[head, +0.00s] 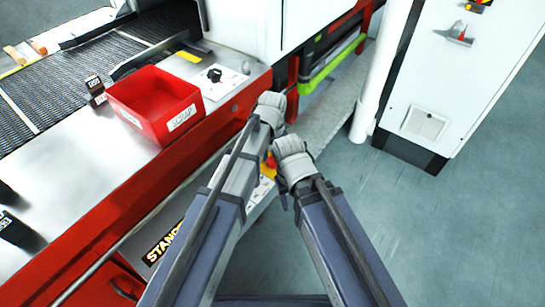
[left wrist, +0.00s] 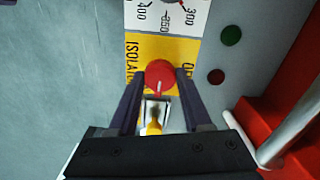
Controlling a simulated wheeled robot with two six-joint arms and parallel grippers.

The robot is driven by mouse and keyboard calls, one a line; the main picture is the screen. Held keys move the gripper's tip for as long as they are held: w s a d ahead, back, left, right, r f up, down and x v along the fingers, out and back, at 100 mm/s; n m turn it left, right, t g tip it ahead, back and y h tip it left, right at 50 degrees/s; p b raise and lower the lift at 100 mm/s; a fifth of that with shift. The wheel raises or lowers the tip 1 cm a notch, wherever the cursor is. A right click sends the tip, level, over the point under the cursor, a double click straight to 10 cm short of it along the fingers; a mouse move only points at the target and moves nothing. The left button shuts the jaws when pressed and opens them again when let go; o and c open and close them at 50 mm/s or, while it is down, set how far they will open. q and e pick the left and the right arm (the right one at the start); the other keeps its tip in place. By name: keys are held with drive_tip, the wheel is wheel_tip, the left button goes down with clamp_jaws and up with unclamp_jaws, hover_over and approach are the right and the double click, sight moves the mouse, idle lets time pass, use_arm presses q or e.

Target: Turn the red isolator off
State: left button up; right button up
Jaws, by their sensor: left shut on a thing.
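The red isolator (left wrist: 160,72) is a round knob on a yellow plate (left wrist: 134,62), seen in the left wrist view. "ISOLATOR" is lettered along the plate's left side and part of "OFF" shows on its right. A pale mark shows on the knob's lower part. My left gripper (left wrist: 160,82) has its dark fingers on either side of the knob and is shut on it. In the head view a bit of red and yellow (head: 268,165) shows between my two arms, mostly hidden by them.
Above the plate is a white dial scale (left wrist: 155,14); to its right are a green button (left wrist: 231,36) and a dark red button (left wrist: 216,77). A red scrap bin (head: 152,100) stands on the machine's top beside the mesh belt (head: 75,75). A white cabinet (head: 440,75) stands right.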

use_arm(q)
clamp_jaws()
drive_tip(key=n, duration=0.9)
drive_tip(key=shift+n, duration=0.3)
drive_tip(key=n, duration=0.4)
drive_tip(key=shift+n, duration=2.1)
